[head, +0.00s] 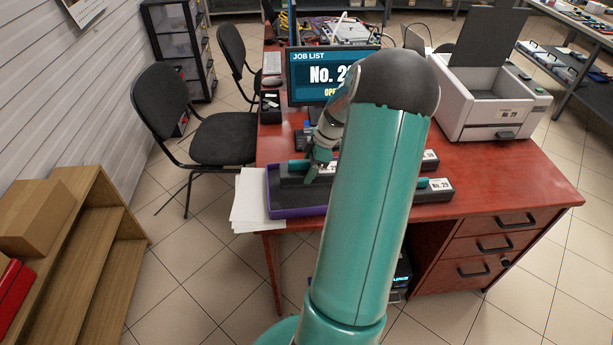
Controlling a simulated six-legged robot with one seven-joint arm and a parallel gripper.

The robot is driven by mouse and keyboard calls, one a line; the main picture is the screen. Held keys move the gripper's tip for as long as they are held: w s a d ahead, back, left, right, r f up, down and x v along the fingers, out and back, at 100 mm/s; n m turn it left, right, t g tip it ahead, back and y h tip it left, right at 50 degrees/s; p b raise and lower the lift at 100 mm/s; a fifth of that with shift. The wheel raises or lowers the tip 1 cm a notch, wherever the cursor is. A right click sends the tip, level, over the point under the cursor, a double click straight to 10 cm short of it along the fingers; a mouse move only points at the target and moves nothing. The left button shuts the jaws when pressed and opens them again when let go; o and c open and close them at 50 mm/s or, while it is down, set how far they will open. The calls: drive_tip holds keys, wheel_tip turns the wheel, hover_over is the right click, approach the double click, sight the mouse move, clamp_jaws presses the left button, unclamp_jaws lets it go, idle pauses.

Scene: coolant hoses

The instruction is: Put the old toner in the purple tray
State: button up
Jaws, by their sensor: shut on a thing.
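The purple tray (290,212) lies at the left front edge of the red desk, partly hidden by my arm. My gripper (315,170) is over the tray's far part, shut on a dark toner cartridge (290,177) with a teal part at its left end. The toner is roughly level, over or inside the tray; I cannot tell whether it touches the tray floor. A white label shows on it, mostly hidden. Two other dark toners with white labels stick out right of my arm, one marked No. 29 (435,186) and one behind it (430,160).
A monitor (303,75) with a job list, partly hidden by my arm, stands behind the tray. A printer (490,100) with its lid up is at the right. White papers (250,200) lie left of the tray. Dark chairs (215,140) stand left of the desk. The right front desktop is clear.

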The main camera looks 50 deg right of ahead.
drive_tip(key=shift+s+x, duration=0.15)
drive_tip(key=shift+x, duration=0.8)
drive_tip(key=shift+s+x, duration=0.15)
drive_tip(key=shift+x, duration=0.75)
drive_tip(key=shift+d+f, duration=0.15)
drive_tip(key=shift+f, duration=0.15)
drive_tip(key=o, duration=1.4)
